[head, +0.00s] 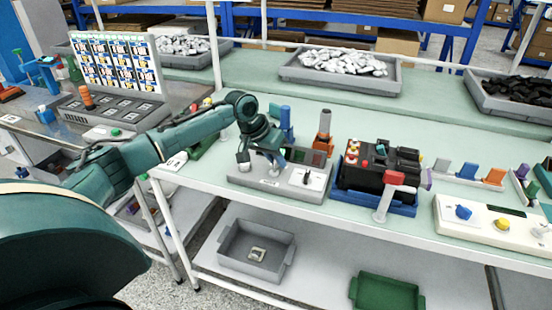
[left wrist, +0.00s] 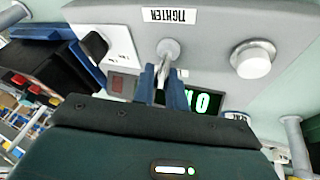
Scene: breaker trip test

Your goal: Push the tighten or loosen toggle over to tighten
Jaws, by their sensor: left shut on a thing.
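A grey box (head: 262,182) stands at the front of the bench. In the left wrist view, the box (left wrist: 215,20) carries an upside-down label TIGHTEN (left wrist: 170,15). A metal toggle (left wrist: 168,49) with a rounded end stands just below the label in that view. My left gripper (head: 272,164) is over the box. Its blue fingers (left wrist: 163,80) are shut on the toggle's lever, close to the panel. The fingers hide part of the lever and of a lit green display (left wrist: 204,103). My right gripper is not in view.
A white round knob (left wrist: 253,58) and a black switch (left wrist: 94,47) flank the toggle. To the right stand a black battery-like block (head: 375,178) on a blue tray and a red-topped handle (head: 394,178). A grey bin (head: 285,263) sits on the lower shelf.

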